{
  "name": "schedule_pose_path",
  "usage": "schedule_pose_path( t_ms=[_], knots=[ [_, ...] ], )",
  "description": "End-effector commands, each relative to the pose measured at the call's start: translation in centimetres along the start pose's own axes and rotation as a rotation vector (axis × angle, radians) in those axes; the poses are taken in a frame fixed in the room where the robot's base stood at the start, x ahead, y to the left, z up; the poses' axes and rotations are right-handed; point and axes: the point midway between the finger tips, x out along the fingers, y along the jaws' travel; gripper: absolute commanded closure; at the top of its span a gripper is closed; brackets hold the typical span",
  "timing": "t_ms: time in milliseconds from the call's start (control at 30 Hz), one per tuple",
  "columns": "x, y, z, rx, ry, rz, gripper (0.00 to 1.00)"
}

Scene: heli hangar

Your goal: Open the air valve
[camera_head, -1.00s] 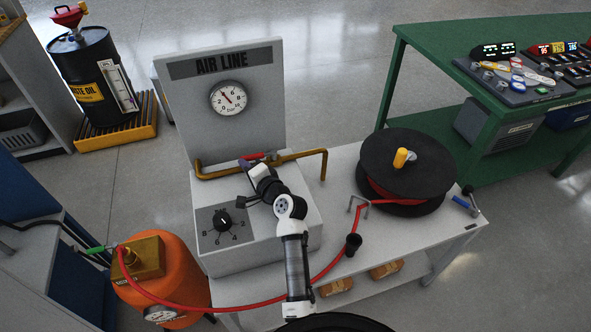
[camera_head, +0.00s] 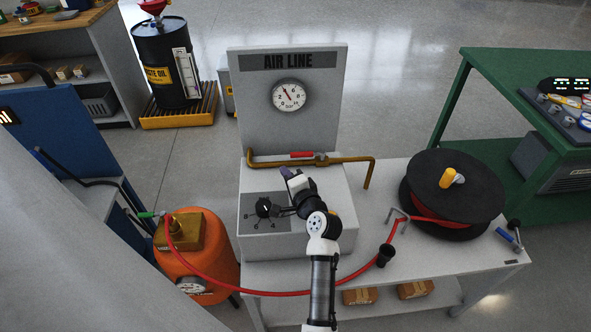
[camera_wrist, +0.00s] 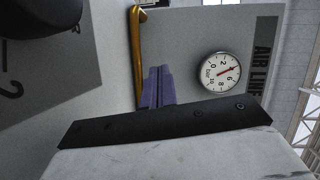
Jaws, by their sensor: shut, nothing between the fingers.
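The air valve has a red lever handle (camera_head: 302,155) on the brass pipe (camera_head: 340,161) above the grey box. The handle lies roughly along the pipe. My gripper (camera_head: 285,173) is in front of and below the left part of the pipe, apparently apart from the handle. In the wrist view its purple fingers (camera_wrist: 158,88) are together with nothing between them, and the brass pipe (camera_wrist: 137,55) runs beside them. The red handle is not visible in that view. The round gauge (camera_head: 289,96) on the AIR LINE panel also shows in the wrist view (camera_wrist: 219,72).
A black dial knob (camera_head: 265,207) on the grey box (camera_head: 280,247) is close to my gripper. A red hose (camera_head: 270,293) runs from the orange tank (camera_head: 207,250) to the hose reel (camera_head: 470,190).

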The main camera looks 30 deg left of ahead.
Motion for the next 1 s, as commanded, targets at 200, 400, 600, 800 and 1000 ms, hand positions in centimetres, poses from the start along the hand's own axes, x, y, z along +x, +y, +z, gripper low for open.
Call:
schedule_pose_path(
  t_ms=[200,400,600,800,1000],
  knots=[
    [-1.8,-0.8,4.0,0.001,0.002,0.0,1.0],
    [-2.5,-1.2,5.7,0.0,0.002,0.001,1.0],
    [-2.6,-1.3,5.9,0.002,0.002,0.001,1.0],
    [-2.5,-1.3,5.9,0.001,0.002,0.001,1.0],
    [-2.5,-1.3,5.9,0.001,0.002,0.001,1.0]
  ],
)
